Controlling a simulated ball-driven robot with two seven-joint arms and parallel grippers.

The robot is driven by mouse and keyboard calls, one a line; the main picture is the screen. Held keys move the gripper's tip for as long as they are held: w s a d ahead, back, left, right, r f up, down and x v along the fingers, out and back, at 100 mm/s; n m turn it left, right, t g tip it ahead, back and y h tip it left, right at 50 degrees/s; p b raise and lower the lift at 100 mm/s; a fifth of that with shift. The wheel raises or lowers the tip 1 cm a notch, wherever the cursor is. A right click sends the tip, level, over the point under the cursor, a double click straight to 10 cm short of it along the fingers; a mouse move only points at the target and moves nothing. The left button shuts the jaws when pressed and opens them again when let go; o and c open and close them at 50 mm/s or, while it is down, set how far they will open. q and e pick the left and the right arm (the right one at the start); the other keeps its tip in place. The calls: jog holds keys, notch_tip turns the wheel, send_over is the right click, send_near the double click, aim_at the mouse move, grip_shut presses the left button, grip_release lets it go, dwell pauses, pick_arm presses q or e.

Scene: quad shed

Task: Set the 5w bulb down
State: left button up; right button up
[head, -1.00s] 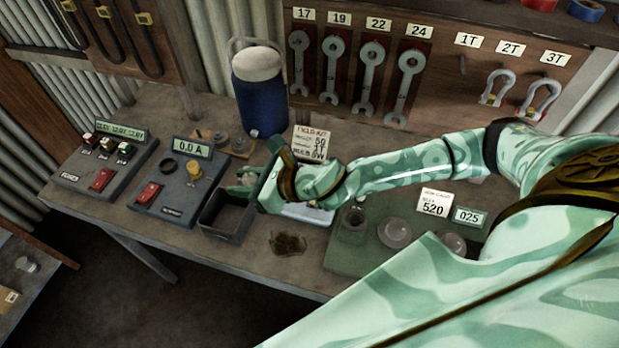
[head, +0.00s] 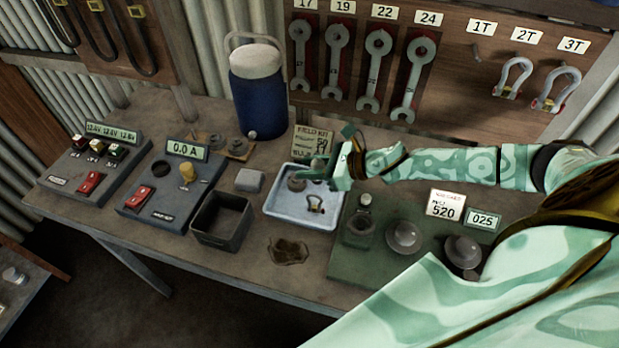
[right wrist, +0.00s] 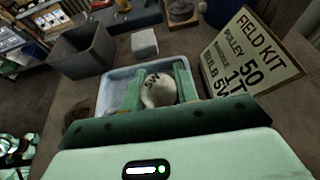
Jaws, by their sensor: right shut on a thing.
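The 5w bulb (right wrist: 158,91) is whitish and round, with its 5W marking facing the camera in the right wrist view. It sits between the two green fingers of my right gripper (right wrist: 158,85), which is shut on it. In the head view my right gripper (head: 313,175) is over the back part of the light blue tray (head: 275,208); the bulb cannot be made out clearly there. The tray also shows behind the bulb in the right wrist view (right wrist: 115,88). I cannot tell the bulb's height above the tray. My left gripper is not in view.
A shackle (head: 315,204) and a round grey thing (head: 297,183) are in the tray. The field kit card (head: 311,142) stands behind it. A dark bin (head: 222,222) and grey block (head: 249,180) are left; a green board (head: 345,262) with round fittings is right.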

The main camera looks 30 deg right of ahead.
aim_at(310, 187)
jog(key=shift+a+f, duration=0.1)
jog(key=shift+f, duration=1.35)
jog(key=shift+f+b, duration=0.3)
jog(key=shift+b, duration=0.1)
jog(key=o, duration=1)
jog(key=shift+s, duration=0.1)
jog(key=shift+s+r+p, duration=0.1)
jog(key=shift+r+p, duration=0.15)
jog(key=shift+p, duration=0.1)
jog(key=p+v, duration=0.1)
jog(key=v, duration=1)
jog(key=shift+s+d+r+p, duration=0.15)
jog(key=shift+d+r+p, duration=0.15)
